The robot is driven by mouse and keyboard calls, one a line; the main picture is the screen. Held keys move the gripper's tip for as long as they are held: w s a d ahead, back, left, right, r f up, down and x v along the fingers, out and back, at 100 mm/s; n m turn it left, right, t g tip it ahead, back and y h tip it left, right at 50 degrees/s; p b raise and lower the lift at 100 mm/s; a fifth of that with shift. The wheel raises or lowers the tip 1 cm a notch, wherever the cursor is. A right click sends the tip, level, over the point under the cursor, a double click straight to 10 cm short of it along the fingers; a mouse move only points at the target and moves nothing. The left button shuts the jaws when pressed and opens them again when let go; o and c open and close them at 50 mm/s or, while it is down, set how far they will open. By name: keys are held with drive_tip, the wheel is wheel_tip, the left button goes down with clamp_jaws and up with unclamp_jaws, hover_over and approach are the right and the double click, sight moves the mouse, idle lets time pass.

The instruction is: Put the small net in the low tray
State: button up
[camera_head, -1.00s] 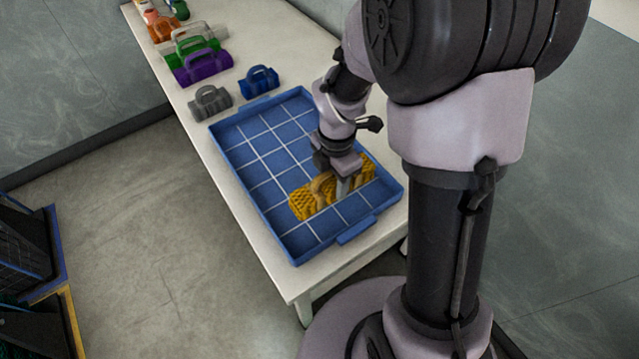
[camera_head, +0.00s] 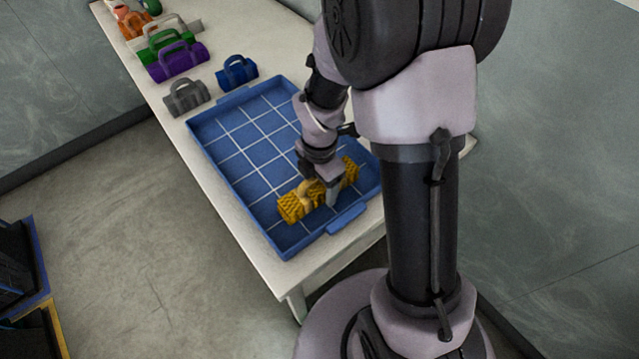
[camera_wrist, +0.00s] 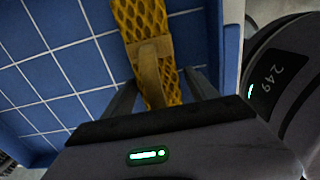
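A yellow mesh net (camera_head: 292,207) with a tan handle lies in the low blue tray (camera_head: 235,150), near its front end. My gripper (camera_head: 318,194) is down at the middle of the net. In the wrist view, the yellow net (camera_wrist: 140,18) runs between the two fingers of my gripper (camera_wrist: 160,92), with its handle in the gap. The fingers stand apart, with room on both sides of the handle. The tray floor (camera_wrist: 60,50) with white grid lines shows beside the net. My wrist hides part of the net in the head view.
Behind the tray on the white table (camera_head: 262,265) stand a grey bundle (camera_head: 186,98) and a dark blue bundle (camera_head: 237,73). Purple (camera_head: 178,62), green (camera_head: 165,48) and orange (camera_head: 134,25) bundles are farther back. Dark crates (camera_head: 18,270) stand on the floor at left.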

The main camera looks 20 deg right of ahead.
sight(317, 195)
wheel_tip(317, 195, up, 13)
drive_tip(key=p, duration=0.6)
drive_tip(key=shift+f+p, duration=0.1)
drive_tip(key=shift+p, duration=0.3)
drive_tip(key=s+a+r+m+t+y, duration=0.1)
drive_tip(key=s+a+r+m+t, duration=0.1)
drive_tip(key=s+r+m, duration=0.5)
drive_tip(key=s+a+r+m+t+y, duration=0.1)
drive_tip(key=s+a+r+m+t, duration=0.2)
drive_tip(key=m, duration=1.6)
drive_tip(key=s+r, duration=0.4)
drive_tip(key=r, duration=0.4)
drive_tip(key=shift+s+a+t, duration=0.15)
drive_tip(key=shift+a+t, duration=0.1)
drive_tip(key=shift+t, duration=0.15)
